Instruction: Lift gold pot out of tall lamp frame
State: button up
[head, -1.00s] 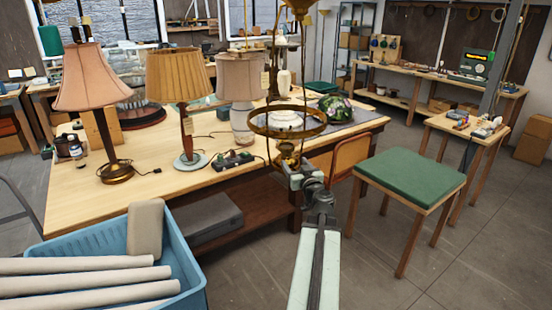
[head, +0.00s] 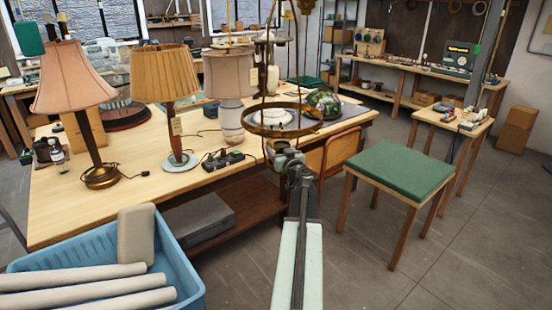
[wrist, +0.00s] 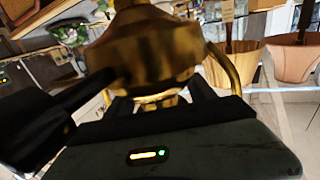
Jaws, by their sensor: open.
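The tall lamp frame (head: 262,133) is a brass ring with thin upright rods, and it stands in front of my arm in the head view. My gripper (head: 285,154) is just below the ring, at the end of my arm. In the wrist view a large rounded gold body, which looks like the gold pot (wrist: 150,48), fills the upper middle, close to my open jaws. A curved brass arm of the frame (wrist: 226,68) runs beside it. A dark finger shows at the left. Whether the jaws touch the pot is hidden. In the head view the pot is not clearly distinguishable.
A wooden workbench (head: 60,205) holds a pink-shaded lamp (head: 72,82), a yellow-shaded lamp (head: 165,75) and a beige-shaded lamp (head: 230,72). A blue crate (head: 185,265) with rolls is at lower left. A green-topped stool (head: 400,172) stands right. Floor is clear at lower right.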

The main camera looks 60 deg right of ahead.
jog(key=shift+s, duration=0.1)
jog(key=shift+r, duration=0.1)
jog(key=c, duration=0.3)
grip_shut()
